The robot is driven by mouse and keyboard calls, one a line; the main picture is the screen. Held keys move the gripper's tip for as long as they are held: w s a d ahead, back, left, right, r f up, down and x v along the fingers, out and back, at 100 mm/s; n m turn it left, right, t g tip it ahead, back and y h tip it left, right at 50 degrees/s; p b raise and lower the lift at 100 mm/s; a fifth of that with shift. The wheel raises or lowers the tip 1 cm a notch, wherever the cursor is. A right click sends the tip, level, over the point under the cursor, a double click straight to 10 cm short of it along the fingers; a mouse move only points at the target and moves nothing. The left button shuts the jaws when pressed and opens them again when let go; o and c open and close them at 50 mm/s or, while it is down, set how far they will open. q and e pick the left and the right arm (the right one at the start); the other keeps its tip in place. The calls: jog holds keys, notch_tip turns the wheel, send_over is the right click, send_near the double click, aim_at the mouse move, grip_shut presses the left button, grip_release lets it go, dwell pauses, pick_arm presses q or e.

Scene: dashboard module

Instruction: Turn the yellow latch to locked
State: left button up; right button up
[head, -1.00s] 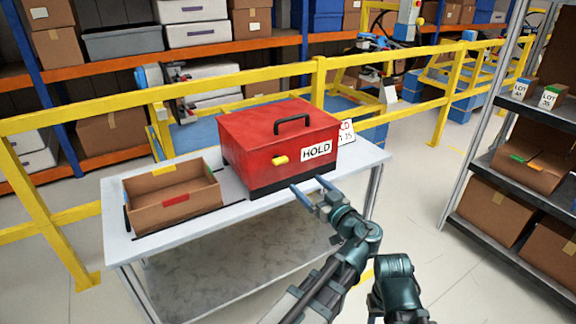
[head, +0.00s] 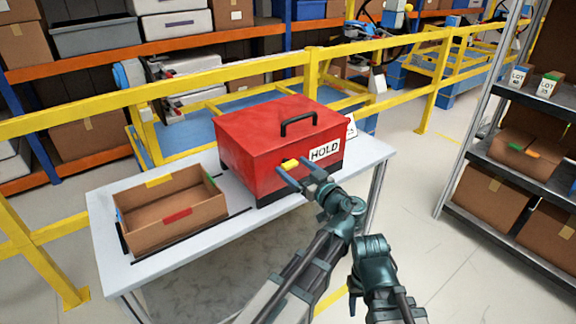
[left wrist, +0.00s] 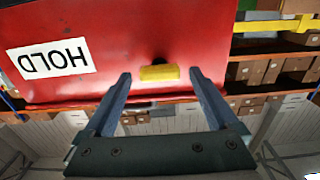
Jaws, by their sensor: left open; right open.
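The yellow latch (head: 290,164) is on the front face of the red box (head: 243,158), left of the white HOLD label (head: 325,150). My left gripper (head: 292,168) is open in front of the box face, its fingertips near the latch. In the left wrist view, which shows the label upside down, the latch (left wrist: 159,72) lies horizontal between the two open fingers (left wrist: 160,82). A gap shows on each side, and nothing is gripped. My right arm shows at the lower right of the head view, but its gripper does not show.
The red box stands on a light grey table (head: 110,250) and has a black top handle (head: 298,120). An open cardboard bin (head: 168,225) is at its left. A yellow railing (head: 220,72) runs behind. A grey shelf rack (head: 455,150) with cartons stands at the right.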

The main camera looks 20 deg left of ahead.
pick_arm(q)
jog(key=c, duration=1.4)
jog(key=shift+o, duration=0.2)
jog(key=shift+m, duration=0.3)
jog(key=m, duration=0.3)
jog(key=shift+m, duration=0.4)
jog(key=m, duration=0.4)
jog(key=shift+d+f+m, duration=0.1)
jog(key=shift+m, duration=0.2)
jog(key=m, duration=0.4)
jog(key=shift+w, duration=0.1)
jog(key=shift+f+m, duration=0.15)
jog(key=shift+m, duration=2.25)
